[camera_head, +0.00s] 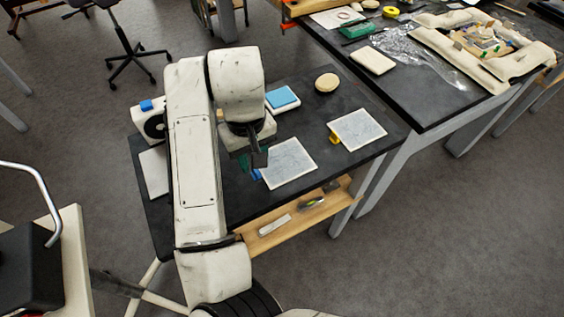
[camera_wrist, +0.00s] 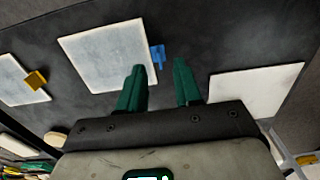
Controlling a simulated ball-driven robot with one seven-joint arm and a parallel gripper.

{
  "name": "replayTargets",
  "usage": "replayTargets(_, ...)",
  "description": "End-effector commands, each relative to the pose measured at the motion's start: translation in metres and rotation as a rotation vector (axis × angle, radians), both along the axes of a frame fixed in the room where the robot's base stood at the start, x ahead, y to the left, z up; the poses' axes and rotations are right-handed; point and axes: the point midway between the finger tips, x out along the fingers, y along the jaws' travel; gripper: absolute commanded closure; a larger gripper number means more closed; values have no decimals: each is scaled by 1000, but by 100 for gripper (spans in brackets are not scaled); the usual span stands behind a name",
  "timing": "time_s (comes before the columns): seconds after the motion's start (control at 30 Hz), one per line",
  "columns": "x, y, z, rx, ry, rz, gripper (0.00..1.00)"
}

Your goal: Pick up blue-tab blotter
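The blue-tab blotter (camera_head: 288,163) is a pale square sheet lying flat on the black tabletop. Its blue tab (camera_head: 256,175) sticks out from its left edge. In the wrist view the blotter (camera_wrist: 105,58) is above the fingers and its blue tab (camera_wrist: 158,56) shows just beyond the gap between the fingertips. My gripper (camera_wrist: 159,72) has green fingers, spread apart with nothing between them. In the head view my gripper (camera_head: 254,158) hangs over the table near the tab side of the blotter, partly hidden by my wrist. I cannot tell its exact height.
A yellow-tab blotter (camera_head: 359,130) lies to the right. A white sheet (camera_head: 153,170) lies left of my arm. A blue pad in a white tray (camera_head: 283,100) and a round tan object (camera_head: 327,82) are behind. A wooden shelf (camera_head: 290,220) with small tools sits below the tabletop.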

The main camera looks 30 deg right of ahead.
Motion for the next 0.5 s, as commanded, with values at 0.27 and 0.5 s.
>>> replayTargets(0.27,3,0,-38,0,2,1,66)
replayTargets(0.5,3,-1,-43,0,1,-1,66)
